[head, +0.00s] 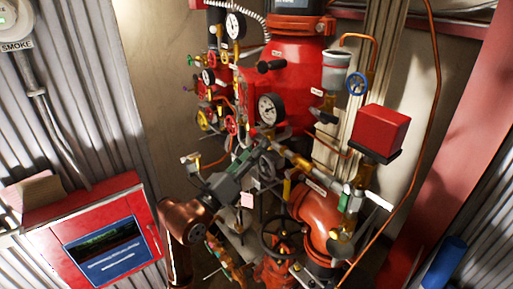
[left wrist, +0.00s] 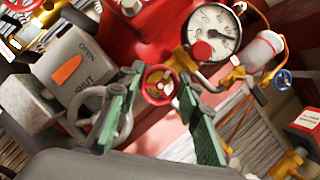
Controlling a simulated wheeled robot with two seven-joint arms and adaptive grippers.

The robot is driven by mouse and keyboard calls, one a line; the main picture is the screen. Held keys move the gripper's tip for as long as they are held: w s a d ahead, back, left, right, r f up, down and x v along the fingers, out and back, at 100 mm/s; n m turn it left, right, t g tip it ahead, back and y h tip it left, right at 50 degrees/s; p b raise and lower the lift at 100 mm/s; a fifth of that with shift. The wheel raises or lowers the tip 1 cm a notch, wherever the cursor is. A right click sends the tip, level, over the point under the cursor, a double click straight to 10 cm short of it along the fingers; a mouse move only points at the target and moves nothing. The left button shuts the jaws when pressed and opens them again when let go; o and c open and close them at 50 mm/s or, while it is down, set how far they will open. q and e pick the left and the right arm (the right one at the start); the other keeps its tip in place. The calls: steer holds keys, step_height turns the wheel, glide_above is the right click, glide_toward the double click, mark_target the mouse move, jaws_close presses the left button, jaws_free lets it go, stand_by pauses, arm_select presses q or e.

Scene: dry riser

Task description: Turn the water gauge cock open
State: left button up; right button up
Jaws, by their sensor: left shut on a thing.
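The water gauge (head: 270,108), a white dial with a black rim, stands on the riser pipework; it also shows in the left wrist view (left wrist: 214,32). Below it a small red handwheel, which looks like the gauge cock (left wrist: 160,85), sits between the green finger pads of my left gripper (left wrist: 160,78). The fingers are closed on it from both sides. In the head view my left gripper (head: 262,150) reaches in from the lower left, just below the gauge, and hides the handwheel. My right gripper is not in view.
A grey box with an orange OPEN/SHUT pointer (left wrist: 67,70) and a grey wheel lie left of the fingers. A red box (head: 378,131), a blue handwheel (head: 357,84) and copper pipes stand to the right. A red cabinet (head: 140,205) is on the left wall.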

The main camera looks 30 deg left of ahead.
arm_select(q)
steer(key=o, duration=0.9)
